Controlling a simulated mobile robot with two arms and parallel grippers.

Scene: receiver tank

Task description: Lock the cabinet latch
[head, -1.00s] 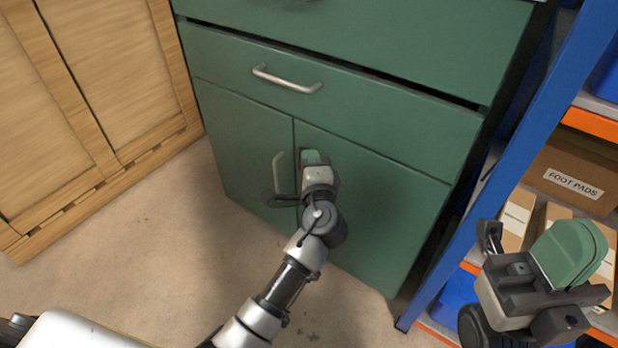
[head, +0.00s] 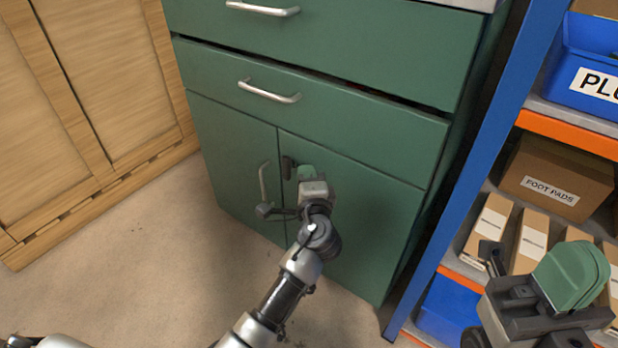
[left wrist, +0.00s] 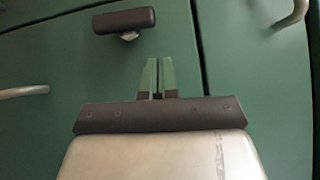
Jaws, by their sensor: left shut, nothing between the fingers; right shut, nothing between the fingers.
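The latch (head: 287,167) is a dark, short bar on the green cabinet's right-hand door, close to the seam between the doors. It stands upright in the head view. In the left wrist view the latch (left wrist: 123,20) shows in full on a small metal stem. My left gripper (head: 305,171) is just right of the latch, its green fingers shut and empty. In the left wrist view the fingertips (left wrist: 159,62) are beside the latch with a visible gap. My right gripper (head: 575,270) is shut at the lower right, far from the cabinet.
A metal door handle (head: 263,184) is left of the latch, and a drawer handle (head: 268,91) is above it. A blue-framed shelf (head: 478,165) with boxes stands right of the cabinet, near my right gripper. Wooden panels (head: 85,95) stand at the left. Floor in front is clear.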

